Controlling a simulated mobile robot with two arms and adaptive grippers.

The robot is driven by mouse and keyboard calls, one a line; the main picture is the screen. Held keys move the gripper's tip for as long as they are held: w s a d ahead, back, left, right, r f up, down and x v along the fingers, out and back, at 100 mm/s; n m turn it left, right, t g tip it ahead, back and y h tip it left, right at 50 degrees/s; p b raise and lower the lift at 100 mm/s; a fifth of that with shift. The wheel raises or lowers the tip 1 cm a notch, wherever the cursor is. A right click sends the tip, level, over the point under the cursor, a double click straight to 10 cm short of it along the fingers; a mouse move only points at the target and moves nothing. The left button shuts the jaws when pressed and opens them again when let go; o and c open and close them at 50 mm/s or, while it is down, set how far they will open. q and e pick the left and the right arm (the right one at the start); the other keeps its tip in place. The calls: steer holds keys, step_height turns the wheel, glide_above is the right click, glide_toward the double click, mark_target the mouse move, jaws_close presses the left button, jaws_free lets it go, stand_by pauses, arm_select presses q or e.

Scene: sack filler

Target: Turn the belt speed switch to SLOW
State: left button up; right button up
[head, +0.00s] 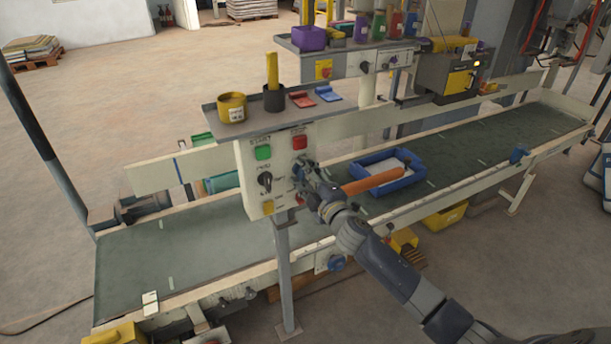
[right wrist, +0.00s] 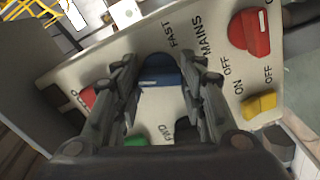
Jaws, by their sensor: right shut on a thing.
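The cream control panel (head: 270,200) stands on a grey post in front of the conveyor. The blue speed switch (right wrist: 160,76) shows in the right wrist view, with the word FAST beside it; a SLOW label is not visible. My right gripper (head: 304,170) is at the right side of the panel. In the right wrist view its two fingers (right wrist: 160,95) are on either side of the blue switch and shut on it. In the head view the gripper hides most of the switch. Which way the switch points is hard to tell. My left gripper is not in view.
The panel also has a green START button (head: 263,152), a red button (head: 299,142), a black knob (head: 265,181) and a yellow switch (right wrist: 260,104). The red MAINS knob (right wrist: 250,33) is close to the right finger. A blue tray (head: 412,180) lies on the belt behind my arm.

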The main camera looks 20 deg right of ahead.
steer(key=shift+n, duration=2)
steer(key=o, duration=1.1)
steer(key=shift+c, duration=0.2)
steer(key=shift+s, duration=0.1)
steer(key=shift+s+f, duration=0.1)
steer(key=shift+s, duration=0.3)
steer(key=s, duration=1.1)
steer(key=shift+d, duration=0.15)
